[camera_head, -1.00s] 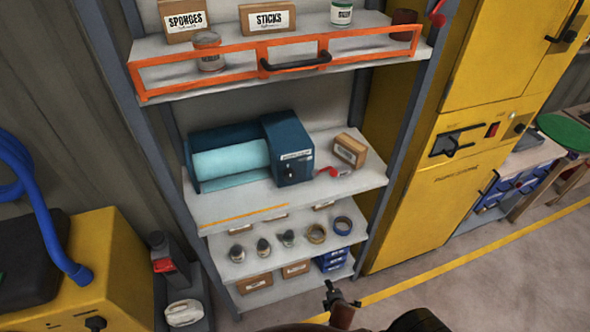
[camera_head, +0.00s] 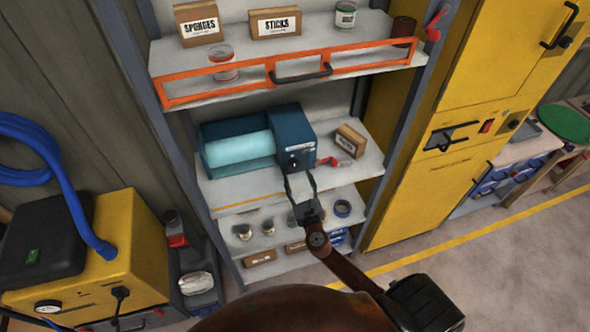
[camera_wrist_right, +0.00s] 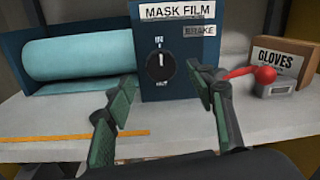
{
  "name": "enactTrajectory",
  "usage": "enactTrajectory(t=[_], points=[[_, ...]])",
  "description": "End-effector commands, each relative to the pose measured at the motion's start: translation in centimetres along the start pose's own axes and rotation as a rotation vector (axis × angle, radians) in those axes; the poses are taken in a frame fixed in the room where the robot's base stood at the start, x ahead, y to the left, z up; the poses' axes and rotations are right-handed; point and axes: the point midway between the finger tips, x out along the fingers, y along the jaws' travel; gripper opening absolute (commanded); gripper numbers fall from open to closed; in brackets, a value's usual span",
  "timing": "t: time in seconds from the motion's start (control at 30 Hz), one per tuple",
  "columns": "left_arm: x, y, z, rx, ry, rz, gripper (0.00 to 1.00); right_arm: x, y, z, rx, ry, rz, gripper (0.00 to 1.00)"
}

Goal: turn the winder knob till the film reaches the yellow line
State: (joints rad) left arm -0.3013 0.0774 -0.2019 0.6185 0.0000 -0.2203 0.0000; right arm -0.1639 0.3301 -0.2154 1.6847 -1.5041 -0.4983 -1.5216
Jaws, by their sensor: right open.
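The winder box (camera_head: 295,140) labelled MASK FILM is dark blue and stands on the middle shelf. Its round black winder knob (camera_wrist_right: 160,66) has a white pointer mark facing up. My left gripper is not in view.
A red-balled lever (camera_wrist_right: 264,75) and a gloves box (camera_wrist_right: 283,62) are right of the winder. An orange guard rail with a black handle (camera_head: 315,74) crosses the shelf above. Small jars and tape rolls (camera_head: 342,208) sit on the shelf below. A yellow cabinet (camera_head: 428,190) stands right.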

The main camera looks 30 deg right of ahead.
Motion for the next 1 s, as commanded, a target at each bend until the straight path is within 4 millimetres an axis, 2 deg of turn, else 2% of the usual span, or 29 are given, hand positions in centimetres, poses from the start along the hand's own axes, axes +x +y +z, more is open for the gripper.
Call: enactTrajectory(t=[0.1, 0.3, 0.67, 1.0], points=[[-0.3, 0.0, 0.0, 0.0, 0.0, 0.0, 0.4, 2.0, 0.0, 0.2, 0.001, -0.001, 0.0, 0.5], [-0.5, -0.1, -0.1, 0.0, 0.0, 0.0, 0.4, 4.1, -0.1, 0.0, 0.002, 0.001, -0.002, 0.5], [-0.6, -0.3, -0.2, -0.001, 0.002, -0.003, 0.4, 4.5, -0.1, 0.0, 0.004, 0.001, -0.001, 0.5], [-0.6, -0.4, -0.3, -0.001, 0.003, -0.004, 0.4, 4.5, -0.1, 0.0, 0.005, 0.002, -0.001, 0.26]])
